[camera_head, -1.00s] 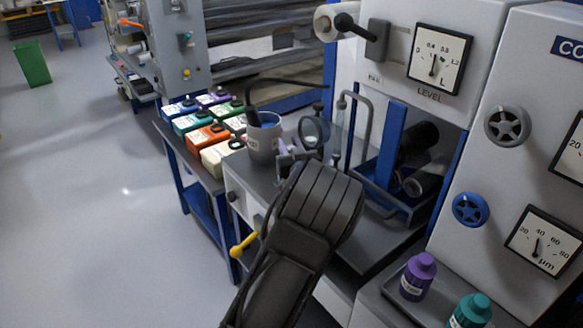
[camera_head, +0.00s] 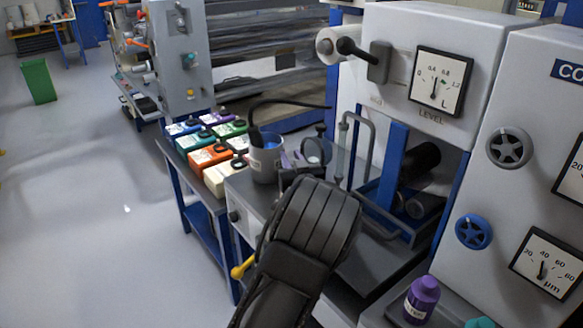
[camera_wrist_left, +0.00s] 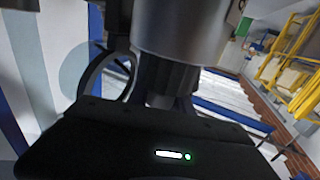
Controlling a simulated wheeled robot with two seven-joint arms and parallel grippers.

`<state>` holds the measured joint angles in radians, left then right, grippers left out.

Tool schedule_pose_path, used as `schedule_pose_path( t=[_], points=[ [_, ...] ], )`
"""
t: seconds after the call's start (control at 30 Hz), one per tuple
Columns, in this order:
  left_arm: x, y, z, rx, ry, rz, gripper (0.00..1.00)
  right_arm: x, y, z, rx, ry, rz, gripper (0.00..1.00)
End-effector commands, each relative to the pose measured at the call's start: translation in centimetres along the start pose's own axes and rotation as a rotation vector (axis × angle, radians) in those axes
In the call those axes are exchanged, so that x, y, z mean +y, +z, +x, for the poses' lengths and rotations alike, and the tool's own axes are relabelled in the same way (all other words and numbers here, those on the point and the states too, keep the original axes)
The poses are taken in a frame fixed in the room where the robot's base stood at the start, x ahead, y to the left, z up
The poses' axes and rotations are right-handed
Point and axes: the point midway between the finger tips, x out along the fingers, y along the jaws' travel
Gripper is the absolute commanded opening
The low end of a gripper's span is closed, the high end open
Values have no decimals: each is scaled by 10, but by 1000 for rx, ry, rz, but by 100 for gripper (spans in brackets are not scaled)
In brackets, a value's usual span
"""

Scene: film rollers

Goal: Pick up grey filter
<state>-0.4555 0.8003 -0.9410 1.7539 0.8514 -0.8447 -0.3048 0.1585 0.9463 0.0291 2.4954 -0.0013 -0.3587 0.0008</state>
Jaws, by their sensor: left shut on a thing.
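My left arm reaches up from the bottom in the head view, with its gripper (camera_head: 298,168) at the workbench beside a grey labelled cup with blue inside (camera_head: 265,158). In the left wrist view a large grey cylinder with a darker neck, which I take as the grey filter (camera_wrist_left: 180,28), fills the top centre, close to the gripper body. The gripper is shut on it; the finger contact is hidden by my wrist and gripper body. A grey ring (camera_head: 318,150) shows just beyond the gripper. My right gripper is not in view.
Several coloured boxes (camera_head: 208,150) stand on the bench's left. A bent pipe (camera_head: 364,150) and the white machine with a level gauge (camera_head: 440,82) stand to the right. A purple bottle (camera_head: 421,300) stands at the lower right. Open floor lies left.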

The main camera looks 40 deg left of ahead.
Motion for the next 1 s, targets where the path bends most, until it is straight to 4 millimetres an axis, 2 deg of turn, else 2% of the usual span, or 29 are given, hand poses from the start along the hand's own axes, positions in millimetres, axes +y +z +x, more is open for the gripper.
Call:
schedule_pose_path(
  t=[0.2, 0.4, 1.0],
  points=[
    [0, -46, 0, 2, -1, -6, 0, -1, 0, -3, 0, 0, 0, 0],
    [0, -73, 0, 1, 0, -3, 0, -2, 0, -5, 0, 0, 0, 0],
    [0, -76, 0, 0, -1, 0, 0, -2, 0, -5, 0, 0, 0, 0]
  ],
)
